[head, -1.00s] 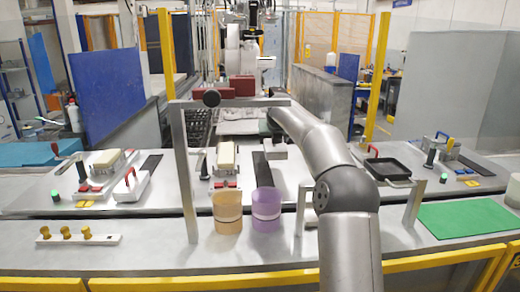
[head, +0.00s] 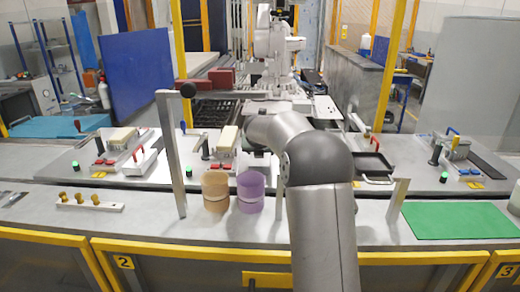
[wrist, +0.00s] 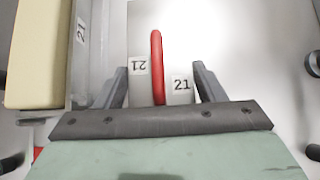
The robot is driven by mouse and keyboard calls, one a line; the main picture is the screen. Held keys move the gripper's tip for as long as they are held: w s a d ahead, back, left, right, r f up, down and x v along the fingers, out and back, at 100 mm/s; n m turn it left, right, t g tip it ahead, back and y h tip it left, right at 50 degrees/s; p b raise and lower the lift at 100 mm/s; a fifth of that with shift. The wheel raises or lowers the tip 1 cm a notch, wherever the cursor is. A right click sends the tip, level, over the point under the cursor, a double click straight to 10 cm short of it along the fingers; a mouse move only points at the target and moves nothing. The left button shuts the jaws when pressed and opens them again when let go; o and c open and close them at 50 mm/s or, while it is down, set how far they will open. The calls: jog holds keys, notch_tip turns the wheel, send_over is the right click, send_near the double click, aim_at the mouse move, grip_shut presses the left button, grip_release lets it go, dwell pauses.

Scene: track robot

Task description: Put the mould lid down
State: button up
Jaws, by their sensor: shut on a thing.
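The mould lid's red handle (wrist: 157,60) stands between the two fingers of my gripper (wrist: 160,85) in the wrist view. Labels reading 21 lie on either side of the handle. My gripper is shut on the lid, above a pale surface; I cannot tell whether the lid touches it. Left of it is a mould with a cream block (wrist: 32,50), also labelled 21. The middle cream block (head: 228,138) shows in the head view left of my arm. My arm hides my gripper and the lid there.
An orange cup (head: 215,190) and a purple cup (head: 250,192) stand in front. A grey metal frame post (head: 172,155) rises left of them. A white box with a red handle (head: 140,162) is at left, a black pan (head: 368,163) at right, beyond an empty green mat (head: 460,221).

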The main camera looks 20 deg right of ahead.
jog(key=o, duration=1.3)
jog(key=shift+f, duration=0.15)
jog(key=shift+s+r, duration=0.1)
jog(key=shift+r, duration=0.2)
jog(key=v, duration=0.4)
jog(key=shift+s+a+r+b, duration=0.1)
jog(key=shift+s+r+b, duration=0.2)
jog(key=s+a+b, duration=0.2)
jog(key=s+a, duration=0.3)
jog(key=s, duration=0.5)
jog(key=shift+s+a, duration=0.25)
jog(key=shift+s, duration=0.1)
jog(key=shift+f, duration=0.1)
